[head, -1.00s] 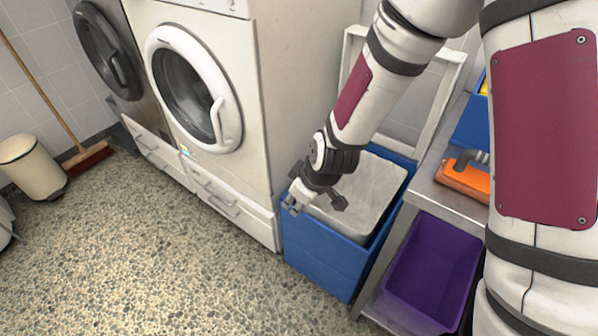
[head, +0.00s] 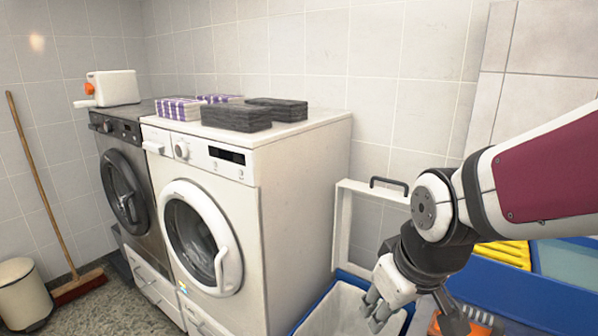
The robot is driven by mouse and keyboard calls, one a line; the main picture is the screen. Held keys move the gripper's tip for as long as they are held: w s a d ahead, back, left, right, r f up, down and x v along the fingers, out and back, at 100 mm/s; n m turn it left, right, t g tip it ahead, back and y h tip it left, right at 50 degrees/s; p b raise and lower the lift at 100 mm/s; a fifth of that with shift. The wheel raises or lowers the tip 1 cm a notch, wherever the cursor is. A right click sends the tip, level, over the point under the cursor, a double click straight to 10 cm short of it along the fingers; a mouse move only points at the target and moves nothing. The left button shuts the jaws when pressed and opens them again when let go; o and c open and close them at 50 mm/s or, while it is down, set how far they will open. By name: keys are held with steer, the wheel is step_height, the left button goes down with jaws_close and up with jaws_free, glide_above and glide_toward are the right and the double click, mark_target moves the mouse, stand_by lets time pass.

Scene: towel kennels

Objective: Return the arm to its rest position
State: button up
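My gripper (head: 376,310) hangs at the end of my bent arm, in the lower right of the head view. Its grey fingers point down and to the left, in front of or above a blue bin (head: 316,305) with a pale grey inside. I see nothing held in the fingers, but the gap between them is too small to judge. My arm comes in from the right edge, with the wrist angled down.
A white washer (head: 262,190) and a dark-fronted machine (head: 122,190) stand left, with folded towels (head: 236,116) and a white toaster-like box (head: 113,87) on top. A white frame (head: 342,226) rises behind the bin. Blue trays (head: 500,285) and an orange object (head: 470,318) lie right.

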steer(key=s+d+r+m+p, duration=0.2)
steer(key=s+d+r, duration=0.1)
steer(key=s+r, duration=0.2)
steer(key=s+d+r+m+p, duration=0.1)
steer(key=s+r, duration=0.4)
steer(key=s, duration=0.5)
steer(key=shift+s+d+r+m+h+p, duration=0.15)
steer(key=shift+d+r+m+h+p, duration=0.25)
steer(key=shift+d+m, duration=0.6)
